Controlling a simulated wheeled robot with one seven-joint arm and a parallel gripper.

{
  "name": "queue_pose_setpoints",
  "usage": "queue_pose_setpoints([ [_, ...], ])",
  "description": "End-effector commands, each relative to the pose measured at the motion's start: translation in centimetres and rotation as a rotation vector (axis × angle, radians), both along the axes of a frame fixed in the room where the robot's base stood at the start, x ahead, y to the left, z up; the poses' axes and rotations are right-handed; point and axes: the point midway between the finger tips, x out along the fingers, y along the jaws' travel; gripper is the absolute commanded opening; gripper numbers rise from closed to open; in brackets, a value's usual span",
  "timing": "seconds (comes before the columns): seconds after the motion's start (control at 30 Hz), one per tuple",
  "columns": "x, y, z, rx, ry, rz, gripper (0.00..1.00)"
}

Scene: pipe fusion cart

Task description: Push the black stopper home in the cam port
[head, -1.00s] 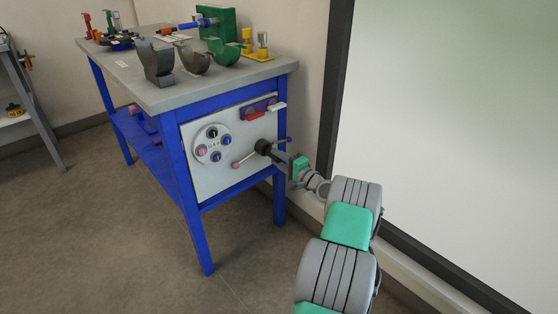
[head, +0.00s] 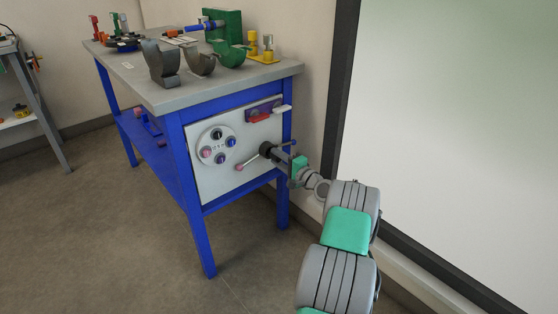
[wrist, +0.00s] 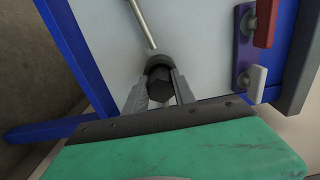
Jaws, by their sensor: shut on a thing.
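The cam port (head: 266,149) is a dark round collar on the right part of the white panel, with a pink-tipped lever (head: 249,162) to its left and another lever behind my gripper. In the wrist view the cam port's grey collar (wrist: 158,58) rings the far end of the black stopper (wrist: 159,84), which shows a hexagonal end. My gripper (wrist: 160,92) has a finger on each side of the stopper and is shut on it, in line with the port. It also shows in the head view (head: 281,157). How deep the stopper sits is hidden.
A round plate (head: 216,146) with several coloured knobs is left of the port. A purple block with a red and a white handle (head: 283,108) sits above it. The blue-framed bench (head: 204,229) carries the panel. A wall with a large white board (head: 450,130) is close on the right.

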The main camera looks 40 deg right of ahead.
Motion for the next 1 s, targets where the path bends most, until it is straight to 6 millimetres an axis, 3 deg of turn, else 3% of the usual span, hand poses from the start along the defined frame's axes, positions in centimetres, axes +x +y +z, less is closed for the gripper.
queue_pose_setpoints([
  [0.37,0.95,0.03,0.00,0.000,-0.001,0.000,0.00],
  [0.4,0.93,0.02,0.04,0.000,-0.001,0.000,0.34],
  [0.7,0.91,0.01,0.02,0.000,0.000,0.000,0.57],
  [1.0,0.30,-0.09,0.09,0.002,0.001,-0.002,0.57],
])
